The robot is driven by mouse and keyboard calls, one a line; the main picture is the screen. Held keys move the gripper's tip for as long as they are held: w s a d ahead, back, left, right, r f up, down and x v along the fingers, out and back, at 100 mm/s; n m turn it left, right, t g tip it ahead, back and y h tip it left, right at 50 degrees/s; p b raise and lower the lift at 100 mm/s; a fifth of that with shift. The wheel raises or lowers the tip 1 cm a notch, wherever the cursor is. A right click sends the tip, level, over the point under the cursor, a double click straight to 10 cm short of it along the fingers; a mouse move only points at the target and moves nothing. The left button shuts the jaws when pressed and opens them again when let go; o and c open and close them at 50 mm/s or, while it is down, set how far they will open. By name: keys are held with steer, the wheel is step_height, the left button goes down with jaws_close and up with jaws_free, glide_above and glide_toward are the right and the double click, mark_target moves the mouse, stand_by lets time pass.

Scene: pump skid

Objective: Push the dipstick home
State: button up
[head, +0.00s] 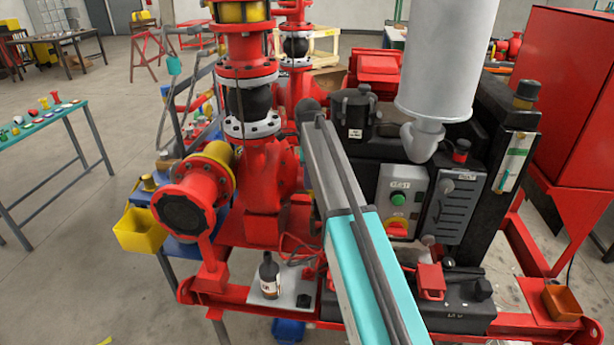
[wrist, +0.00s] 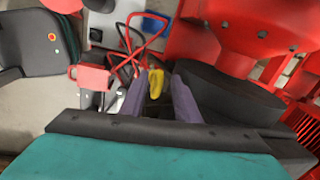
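A small yellow handle (wrist: 155,83), which looks like the dipstick's grip, shows in the wrist view between the two fingers of my gripper (wrist: 162,84). The fingers are apart, and a gap shows between the yellow handle and the right finger. The handle lies closer to the left finger; I cannot tell whether they touch. The dipstick's shaft and its tube are not clear, so I cannot tell how deep it sits. In the head view my arm hides my gripper, and I cannot make out the dipstick there.
Red bent rods (wrist: 140,50) lie just beyond the left finger. A dark rounded body (wrist: 225,95) is close on the right. In the head view the black engine with its control box (head: 399,200) is right of my arm, and a red pump (head: 268,180) is left.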

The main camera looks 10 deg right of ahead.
steer(key=shift+f, duration=0.2)
jaws_close()
step_height(320, 180, down, 9)
steer(key=b, duration=0.4)
steer(key=shift+f, duration=0.15)
jaws_free()
steer(key=shift+f, duration=0.1)
steer(key=shift+r, duration=0.2)
